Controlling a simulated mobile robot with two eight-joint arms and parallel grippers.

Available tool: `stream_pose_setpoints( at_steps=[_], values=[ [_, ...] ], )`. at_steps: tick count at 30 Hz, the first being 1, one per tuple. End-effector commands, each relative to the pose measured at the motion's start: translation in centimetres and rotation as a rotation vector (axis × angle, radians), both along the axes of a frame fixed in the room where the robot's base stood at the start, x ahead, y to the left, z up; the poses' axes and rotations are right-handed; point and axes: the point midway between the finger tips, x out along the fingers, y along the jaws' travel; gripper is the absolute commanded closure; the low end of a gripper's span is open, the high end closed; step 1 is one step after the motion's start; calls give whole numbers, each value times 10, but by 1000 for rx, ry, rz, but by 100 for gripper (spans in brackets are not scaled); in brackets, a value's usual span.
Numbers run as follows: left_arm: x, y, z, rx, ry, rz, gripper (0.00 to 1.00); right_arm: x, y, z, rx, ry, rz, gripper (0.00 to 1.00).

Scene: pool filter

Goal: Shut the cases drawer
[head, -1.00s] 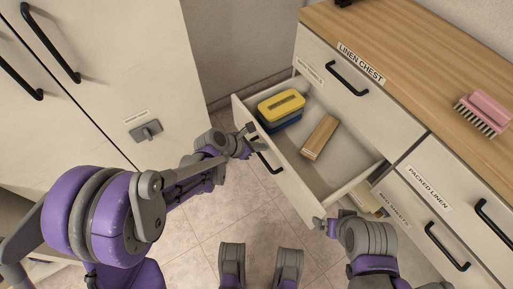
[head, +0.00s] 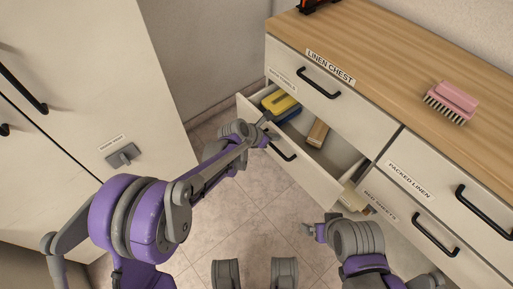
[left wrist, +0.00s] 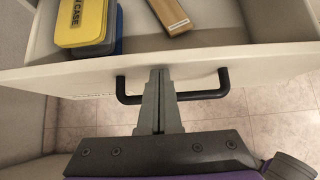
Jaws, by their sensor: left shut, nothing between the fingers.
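The cases drawer (head: 312,178) of the linen chest is partly open. It holds a yellow case (head: 280,102), a blue case (head: 291,114) and a tan box (head: 318,133); the yellow and blue cases (left wrist: 84,20) and the box also show in the left wrist view. The drawer has a black handle (head: 283,151). My left gripper (head: 265,126) is shut and empty at the drawer front, its fingertips close to or touching the front panel, between the handle's ends in the left wrist view (left wrist: 158,85). My right gripper (head: 311,231) is low, in front of the chest; its fingers are unclear.
A pink brush (head: 452,101) lies on the wooden top (head: 375,65). A tall cabinet (head: 90,80) stands at left. Tiled floor (head: 255,220) is free in front.

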Motion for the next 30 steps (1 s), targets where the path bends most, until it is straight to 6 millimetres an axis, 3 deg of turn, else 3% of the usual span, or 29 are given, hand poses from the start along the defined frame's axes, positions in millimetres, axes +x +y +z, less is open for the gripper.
stream_pose_setpoints(
  at_steps=[6, 15, 23, 30],
  values=[
    [38, -50, 0, -1, -1, -3, 100, 0, 0, 0, 0, 0, 0, 0],
    [76, -99, 0, -1, 0, -1, 100, 0, 0, 0, 0, 0, 0, 0],
    [93, -120, 0, 0, 1, -1, 100, 0, 0, 1, 0, 0, 0, 0],
    [93, -118, 0, 0, 1, 1, 100, 0, 0, 1, 0, 0, 0, 0]
  ],
)
